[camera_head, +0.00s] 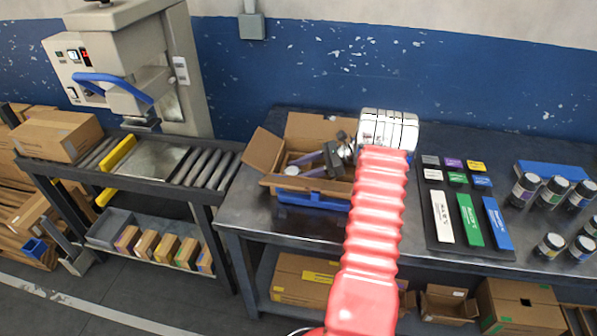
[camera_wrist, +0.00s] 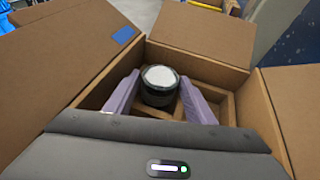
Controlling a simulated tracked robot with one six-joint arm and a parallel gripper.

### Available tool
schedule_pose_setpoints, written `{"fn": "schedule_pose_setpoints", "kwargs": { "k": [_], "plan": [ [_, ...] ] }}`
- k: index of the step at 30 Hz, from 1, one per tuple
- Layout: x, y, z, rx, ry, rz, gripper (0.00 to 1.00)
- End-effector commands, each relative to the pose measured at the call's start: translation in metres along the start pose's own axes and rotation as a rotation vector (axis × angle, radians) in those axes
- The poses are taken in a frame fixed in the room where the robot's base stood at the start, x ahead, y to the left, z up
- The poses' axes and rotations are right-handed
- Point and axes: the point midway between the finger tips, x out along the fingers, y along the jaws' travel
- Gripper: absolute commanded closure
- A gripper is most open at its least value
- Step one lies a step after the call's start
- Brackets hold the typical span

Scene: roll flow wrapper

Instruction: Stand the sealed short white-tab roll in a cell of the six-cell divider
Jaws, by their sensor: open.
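An open cardboard box (camera_head: 262,152) stands on the dark bench, and its flaps surround the wrist view (camera_wrist: 198,62). Tan divider walls (camera_wrist: 218,95) show inside it. A short dark roll with a white round top (camera_wrist: 160,77) stands about upright among them; its white top also shows in the head view (camera_head: 292,170). My gripper (camera_head: 312,164) reaches into the box from the right. In the wrist view its two lavender fingers (camera_wrist: 161,92) are apart, one on each side of the roll. Whether either finger touches it, and the roll's base, cannot be seen.
A blue tray edge (camera_head: 310,201) lies under the box. Flat colored bars on a dark mat (camera_head: 458,250) and several dark jars (camera_head: 550,190) are at the right. A roller conveyor (camera_head: 205,168) and a wrapping machine (camera_head: 130,65) are at the left.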

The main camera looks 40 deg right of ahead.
Motion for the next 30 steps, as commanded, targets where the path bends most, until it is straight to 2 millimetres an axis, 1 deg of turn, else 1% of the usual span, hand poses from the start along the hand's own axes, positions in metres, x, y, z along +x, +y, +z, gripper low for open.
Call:
{"fn": "schedule_pose_setpoints", "kwargs": {
  "k": [5,18,21,25,30],
  "plan": [
    [-0.018,-0.001,-0.001,-0.001,0.001,-0.003,0.5],
    [-0.092,0.0,-0.001,0.0,0.001,-0.003,0.5],
    [-0.105,-0.001,-0.001,0.0,0.0,-0.002,0.5],
    [-0.116,0.0,-0.001,0.001,0.0,-0.002,0.5],
    [-0.119,0.0,0.0,0.001,0.0,0.0,0.5]
  ]
}}
